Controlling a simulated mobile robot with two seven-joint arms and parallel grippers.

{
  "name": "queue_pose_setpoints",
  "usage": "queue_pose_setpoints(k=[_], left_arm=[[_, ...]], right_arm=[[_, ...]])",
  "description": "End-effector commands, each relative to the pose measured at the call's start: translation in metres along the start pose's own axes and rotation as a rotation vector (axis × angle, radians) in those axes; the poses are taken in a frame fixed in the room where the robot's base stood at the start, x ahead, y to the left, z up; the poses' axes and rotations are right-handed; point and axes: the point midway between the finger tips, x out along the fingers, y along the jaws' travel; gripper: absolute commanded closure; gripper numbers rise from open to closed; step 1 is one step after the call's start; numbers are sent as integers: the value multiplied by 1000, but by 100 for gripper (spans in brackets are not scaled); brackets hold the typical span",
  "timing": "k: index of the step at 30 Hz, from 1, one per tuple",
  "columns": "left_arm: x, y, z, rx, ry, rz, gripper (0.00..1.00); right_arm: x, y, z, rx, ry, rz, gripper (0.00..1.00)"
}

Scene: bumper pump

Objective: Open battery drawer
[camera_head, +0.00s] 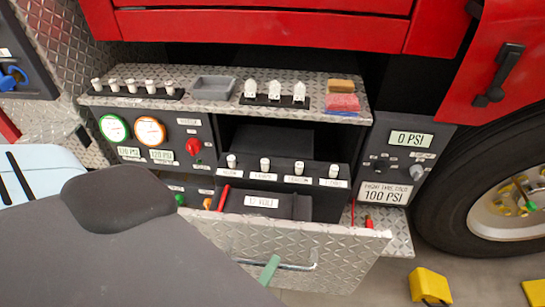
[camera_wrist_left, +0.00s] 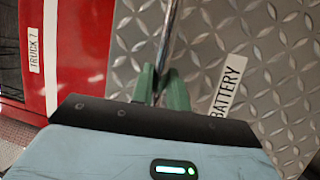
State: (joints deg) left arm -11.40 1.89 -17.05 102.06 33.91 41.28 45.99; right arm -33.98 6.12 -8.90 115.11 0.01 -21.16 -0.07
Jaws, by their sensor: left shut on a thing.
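The battery drawer (camera_head: 345,265) has a diamond-plate front and stands pulled out from the truck's panel. Its inside shows from above, with a dark battery (camera_head: 265,200) labelled 12 VOLT. My left gripper (camera_head: 269,268) is at the drawer's metal handle (camera_head: 300,267), and my arm hides much of the front's left side. In the left wrist view, the green fingertips (camera_wrist_left: 160,88) are shut on the handle bar (camera_wrist_left: 171,32), beside the BATTERY label on the drawer front (camera_wrist_left: 265,60). My right gripper is not in view.
A diamond-plate shelf (camera_head: 228,108) above holds a grey tray (camera_head: 212,88), white fittings and sponges (camera_head: 342,102). A gauge panel (camera_head: 178,135) is on the left, a PSI panel (camera_head: 400,150) on the right. A tyre (camera_head: 460,190) and yellow blocks (camera_head: 430,286) are at right.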

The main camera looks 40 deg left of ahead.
Motion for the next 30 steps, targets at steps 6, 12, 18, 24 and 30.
queue_pose_setpoints(k=[6,12,18,24,30], left_arm=[[1,8,3,-2,2,21,100],[1,8,3,-2,2,22,100],[1,7,3,-2,3,19,64],[-1,5,2,-1,2,12,62],[-1,3,2,-1,2,9,62]], right_arm=[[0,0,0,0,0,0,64],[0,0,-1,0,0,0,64],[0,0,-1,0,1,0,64],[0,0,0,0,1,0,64],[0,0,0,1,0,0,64]])
